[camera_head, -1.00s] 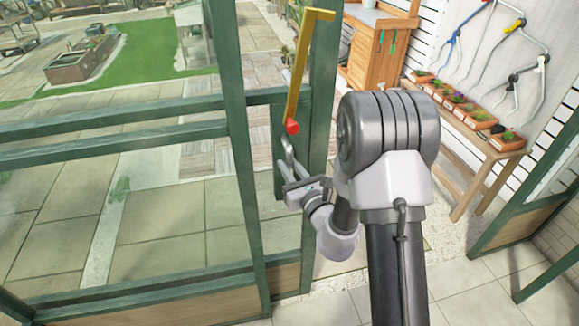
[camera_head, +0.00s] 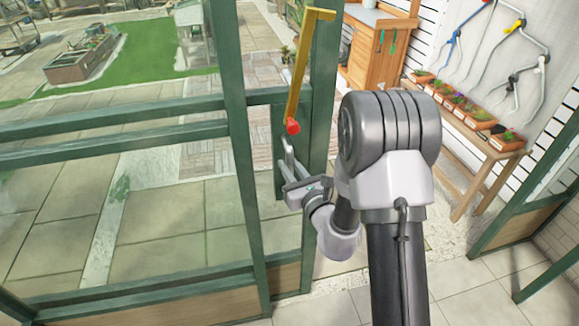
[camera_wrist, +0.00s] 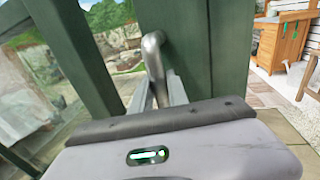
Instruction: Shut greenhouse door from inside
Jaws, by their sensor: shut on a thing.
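The greenhouse door (camera_head: 321,100) has a green frame and stands open, with the paved outside in view past its edge. A bent metal door handle (camera_wrist: 153,58) sticks out of the green stile in the wrist view. My gripper (camera_head: 284,165) is at the handle, below a red knob. In the wrist view my gripper (camera_wrist: 158,92) has one finger on each side of the handle's lower end and is shut on it. The fingertips are partly hidden behind the gripper body.
A yellow bar (camera_head: 298,75) with a red knob (camera_head: 292,126) hangs just above my gripper. A green frame with a wood panel (camera_head: 520,240) stands at right. A bench with potted plants (camera_head: 478,125) and a wooden cabinet (camera_head: 372,60) stand beyond the opening.

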